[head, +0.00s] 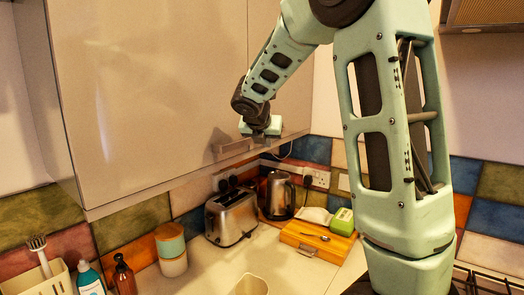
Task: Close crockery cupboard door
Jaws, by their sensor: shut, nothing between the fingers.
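The crockery cupboard door (150,90) is a large, plain, glossy beige panel on the wall cupboard at the upper left. Its handle (233,147) is a small bar near the lower right corner. The door looks flush or nearly flush with the cupboard; I cannot tell whether a small gap is left. My gripper (262,134) is shut and empty, pointing down in front of the cupboard's lower right part, just right of the handle. I cannot tell whether it touches the cupboard. My arm hides part of the cupboard's right end.
On the counter below stand a toaster (231,216), a kettle (278,195), a wooden box (318,240), stacked canisters (171,250) and bottles (123,278). A cooker hood (485,14) hangs at the upper right. The space before the door's left part is clear.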

